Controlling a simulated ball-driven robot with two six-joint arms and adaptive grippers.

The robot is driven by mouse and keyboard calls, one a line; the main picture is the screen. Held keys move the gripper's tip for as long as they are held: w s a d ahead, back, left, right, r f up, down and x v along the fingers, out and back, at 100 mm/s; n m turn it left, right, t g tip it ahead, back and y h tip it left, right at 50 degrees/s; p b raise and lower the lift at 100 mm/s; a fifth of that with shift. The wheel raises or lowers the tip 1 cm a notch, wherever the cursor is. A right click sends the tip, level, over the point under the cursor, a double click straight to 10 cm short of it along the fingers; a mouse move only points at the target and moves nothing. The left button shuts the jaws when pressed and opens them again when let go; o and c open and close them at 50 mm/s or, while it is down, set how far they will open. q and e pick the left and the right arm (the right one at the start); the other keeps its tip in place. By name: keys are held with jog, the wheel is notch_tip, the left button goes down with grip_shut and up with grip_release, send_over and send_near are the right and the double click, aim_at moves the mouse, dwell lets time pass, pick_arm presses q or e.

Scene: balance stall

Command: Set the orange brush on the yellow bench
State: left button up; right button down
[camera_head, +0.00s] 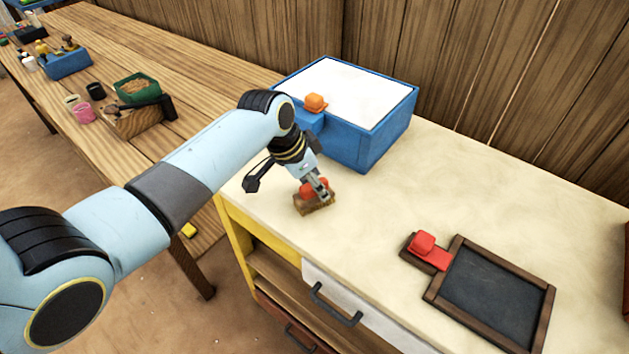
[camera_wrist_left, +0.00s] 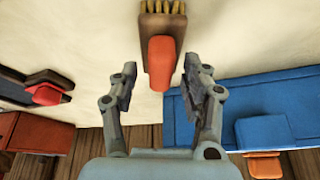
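The orange brush (camera_head: 318,207) has a brown wooden block, straw-coloured bristles and an orange-red grip. It is at the cream top of the yellow bench (camera_head: 470,185), near the front left edge, and appears to rest there. It also shows in the left wrist view (camera_wrist_left: 159,55), bristles pointing away. My left gripper (camera_head: 318,188) is right over the brush. In the left wrist view its two fingers (camera_wrist_left: 160,75) stand apart on either side of the grip's near end, with gaps visible on both sides. My right gripper is not in view.
A blue box (camera_head: 372,140) with a white top and an orange knob (camera_head: 315,102) stands behind the brush. A framed dark slate (camera_head: 490,295) with a red-knobbed block (camera_head: 425,250) lies to the right. The bench top between is clear. A wooden table (camera_head: 150,50) with small containers is at left.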

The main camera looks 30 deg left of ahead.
pick_arm(q)
jog(key=shift+r, duration=0.1)
jog(key=shift+a+r, duration=0.1)
jog(key=shift+r, duration=0.2)
jog(key=v, duration=1.1)
jog(key=shift+s+r, duration=0.15)
